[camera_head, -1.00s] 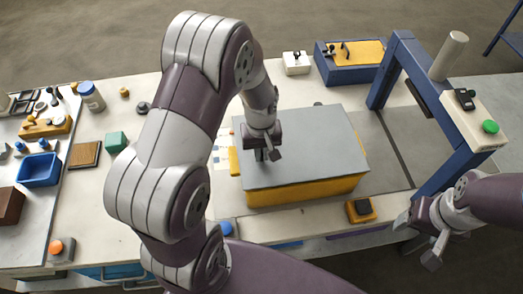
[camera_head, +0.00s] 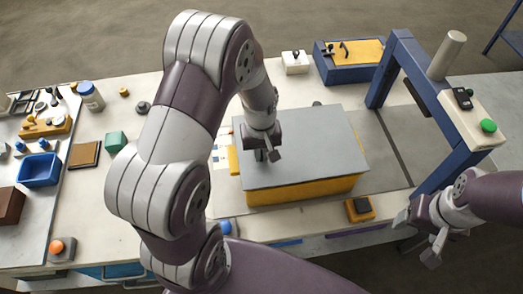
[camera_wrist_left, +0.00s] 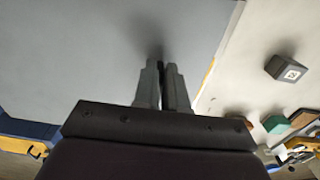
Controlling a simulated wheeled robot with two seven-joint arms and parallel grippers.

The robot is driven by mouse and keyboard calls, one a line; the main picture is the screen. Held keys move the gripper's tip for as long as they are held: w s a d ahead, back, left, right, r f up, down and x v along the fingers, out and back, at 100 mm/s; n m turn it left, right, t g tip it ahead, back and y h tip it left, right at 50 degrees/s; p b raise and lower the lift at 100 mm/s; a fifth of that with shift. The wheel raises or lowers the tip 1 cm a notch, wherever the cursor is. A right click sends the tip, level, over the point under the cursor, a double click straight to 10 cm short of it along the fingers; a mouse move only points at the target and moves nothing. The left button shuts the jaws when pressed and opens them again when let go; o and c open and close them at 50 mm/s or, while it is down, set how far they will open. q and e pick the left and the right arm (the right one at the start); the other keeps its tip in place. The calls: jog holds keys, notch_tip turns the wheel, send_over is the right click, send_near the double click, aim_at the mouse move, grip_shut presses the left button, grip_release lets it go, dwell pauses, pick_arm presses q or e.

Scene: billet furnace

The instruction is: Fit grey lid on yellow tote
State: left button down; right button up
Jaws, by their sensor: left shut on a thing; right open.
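The grey lid (camera_head: 310,143) lies flat over the yellow tote (camera_head: 305,190), covering its top. The tote's yellow front wall shows below the lid's near edge. I cannot tell whether the lid is fully seated. My left gripper (camera_head: 266,156) is at the lid's left side, pointing down, with its fingers shut on the lid. In the left wrist view the closed fingers (camera_wrist_left: 162,85) meet the grey lid (camera_wrist_left: 90,50) near its edge, and a yellow strip of the tote shows beside it. My right gripper (camera_head: 426,238) is open and empty, off the table's front right.
A blue gantry frame (camera_head: 395,75) with a green button stands right of the tote. A yellow box with a black button (camera_head: 360,209) sits in front. A blue bin (camera_head: 40,169), green block (camera_head: 116,142) and several small items lie left. A blue tray (camera_head: 350,65) stands behind.

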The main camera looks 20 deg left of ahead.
pick_arm(q)
jog(key=shift+f, duration=0.25)
dwell(0.4)
jog(key=shift+f, duration=0.2)
dwell(0.3)
jog(key=c, duration=1.1)
grip_release()
notch_tip(320, 180, up, 7)
jog(key=p, duration=0.6)
jog(key=shift+r, duration=0.1)
